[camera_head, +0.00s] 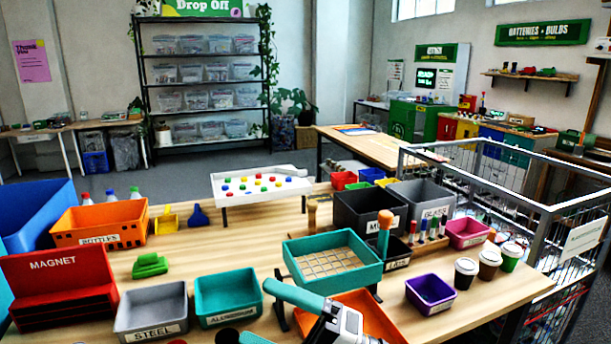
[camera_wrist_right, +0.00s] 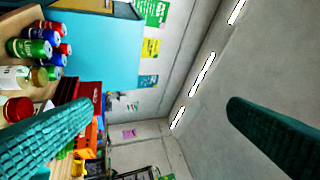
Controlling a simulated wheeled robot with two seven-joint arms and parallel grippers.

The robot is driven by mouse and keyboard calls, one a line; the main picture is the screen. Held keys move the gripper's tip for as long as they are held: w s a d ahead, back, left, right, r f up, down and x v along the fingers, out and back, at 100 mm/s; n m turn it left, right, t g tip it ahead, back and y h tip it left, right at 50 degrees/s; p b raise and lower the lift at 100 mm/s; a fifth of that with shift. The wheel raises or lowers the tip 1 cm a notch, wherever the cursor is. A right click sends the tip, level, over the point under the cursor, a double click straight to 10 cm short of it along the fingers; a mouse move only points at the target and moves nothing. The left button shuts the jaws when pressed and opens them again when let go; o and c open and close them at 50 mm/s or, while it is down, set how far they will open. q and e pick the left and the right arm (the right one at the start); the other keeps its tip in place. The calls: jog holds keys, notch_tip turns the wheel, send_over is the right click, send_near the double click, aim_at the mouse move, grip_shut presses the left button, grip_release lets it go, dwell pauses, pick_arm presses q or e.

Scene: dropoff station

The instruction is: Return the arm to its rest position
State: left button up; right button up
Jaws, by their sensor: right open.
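My right gripper (camera_head: 256,310) is at the bottom centre of the head view, in front of the table bins. Its two teal fingers are spread apart with nothing between them. The grey and white wrist behind it is cut off by the bottom edge. In the right wrist view the same gripper (camera_wrist_right: 160,105) shows its fingers wide apart at left and right, with wall and ceiling between them. That view is turned on its side. My left gripper is not in view.
Near my right gripper are an aluminum bin (camera_head: 228,298), a steel bin (camera_head: 150,309), a teal sieve tray (camera_head: 332,262) and an orange tray (camera_head: 375,318). A purple bin (camera_head: 431,294) and several cups stand to the right. The wire cage (camera_head: 480,180) borders the table's right side.

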jog(key=w+d+f+m+t+h, duration=0.25)
jog(key=d+m+t+h, duration=0.35)
jog(key=m+t, duration=0.4)
jog(key=w+d+f+m+t+h, duration=0.1)
jog(key=w+d+m+t+h, duration=0.45)
jog(key=m, duration=0.65)
jog(key=s+d+f+m+g+h, duration=0.25)
jog(key=d+f+m+h, duration=0.2)
jog(key=f, duration=0.35)
jog(key=s+d+f+m+g+h, duration=0.2)
jog(key=s+d+f+m+h, duration=0.15)
jog(key=d+f+h, duration=0.35)
jog(key=s+d+f+m+g+y, duration=0.1)
jog(key=s+f+g, duration=0.55)
jog(key=s, duration=0.35)
jog(key=s+d+f+m+g, duration=0.1)
jog(key=s+f+g, duration=0.4)
jog(key=s+f, duration=0.4)
notch_tip(320, 180, down, 25)
jog(key=s+g, duration=0.1)
jog(key=s+d+f+g, duration=0.1)
jog(key=s+d+f, duration=0.1)
jog(key=s+f, duration=1.4)
jog(key=shift+s+d, duration=0.4)
jog(key=shift+c, duration=0.6)
